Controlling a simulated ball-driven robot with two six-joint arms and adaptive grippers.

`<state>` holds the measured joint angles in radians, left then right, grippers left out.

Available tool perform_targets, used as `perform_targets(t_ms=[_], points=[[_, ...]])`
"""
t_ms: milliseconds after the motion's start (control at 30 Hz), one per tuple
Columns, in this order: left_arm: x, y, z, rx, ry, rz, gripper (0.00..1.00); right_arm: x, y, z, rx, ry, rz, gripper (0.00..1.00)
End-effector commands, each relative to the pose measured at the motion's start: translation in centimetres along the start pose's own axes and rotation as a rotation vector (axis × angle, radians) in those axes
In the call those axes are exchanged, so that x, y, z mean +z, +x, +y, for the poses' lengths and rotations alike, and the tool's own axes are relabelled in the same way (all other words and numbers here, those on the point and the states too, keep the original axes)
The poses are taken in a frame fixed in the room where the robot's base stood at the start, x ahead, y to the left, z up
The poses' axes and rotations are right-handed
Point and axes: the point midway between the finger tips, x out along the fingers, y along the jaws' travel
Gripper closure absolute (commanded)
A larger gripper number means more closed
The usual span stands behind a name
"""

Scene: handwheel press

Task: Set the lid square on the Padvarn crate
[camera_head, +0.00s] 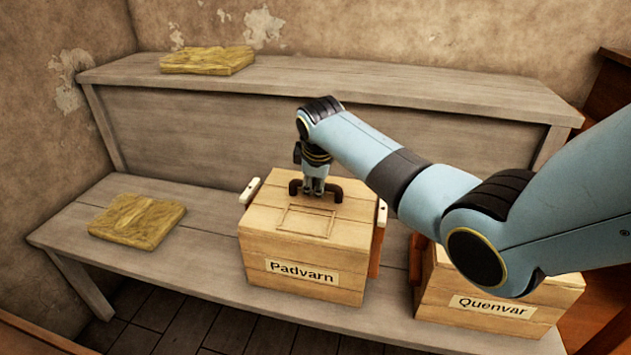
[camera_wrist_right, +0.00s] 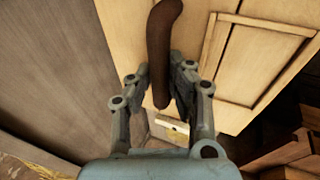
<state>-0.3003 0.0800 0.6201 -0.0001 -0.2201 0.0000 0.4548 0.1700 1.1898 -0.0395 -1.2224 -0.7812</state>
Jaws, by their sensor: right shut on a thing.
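The Padvarn crate (camera_head: 350,287) is a pale wooden box with a name label on its front, standing on the lower bench. Its wooden lid (camera_head: 268,203) has a raised rectangular frame and a dark arched handle (camera_head: 333,186). The lid lies over the crate top and looks roughly in line with it; I cannot tell whether it is fully seated. My right gripper (camera_head: 314,190) comes down from above and is shut on the handle. The right wrist view shows the handle (camera_wrist_right: 163,40) between the fingers and the lid (camera_wrist_right: 226,117) below. My left gripper is not in view.
The Quenvar crate (camera_head: 548,297) stands close on the right, partly behind my right arm. A yellowish folded cloth or pad (camera_head: 137,221) lies on the lower bench (camera_head: 205,245) at left. A similar one (camera_head: 207,60) lies on the upper shelf (camera_head: 400,84).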

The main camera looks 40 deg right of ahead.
Motion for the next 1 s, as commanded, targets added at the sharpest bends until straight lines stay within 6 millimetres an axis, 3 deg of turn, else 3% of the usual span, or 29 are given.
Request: perform_targets(t_ms=[367, 400, 600, 867, 1000], points=[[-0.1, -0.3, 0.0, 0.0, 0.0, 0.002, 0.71, -0.1, 0.0, -0.1, 0.001, 0.001, 0.002, 1.0], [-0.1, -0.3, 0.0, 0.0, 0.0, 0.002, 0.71, -0.1, 0.0, -0.1, 0.001, 0.001, 0.001, 0.8], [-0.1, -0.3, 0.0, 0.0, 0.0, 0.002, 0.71, 0.0, 0.0, -0.1, 0.0, 0.001, 0.001, 0.57], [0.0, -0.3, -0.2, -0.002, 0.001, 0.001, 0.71, 0.1, 0.0, -0.2, -0.002, 0.0, -0.001, 0.57], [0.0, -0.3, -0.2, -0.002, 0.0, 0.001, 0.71, 0.0, -1.1, -0.2, 0.0, 0.0, 0.001, 0.57]])
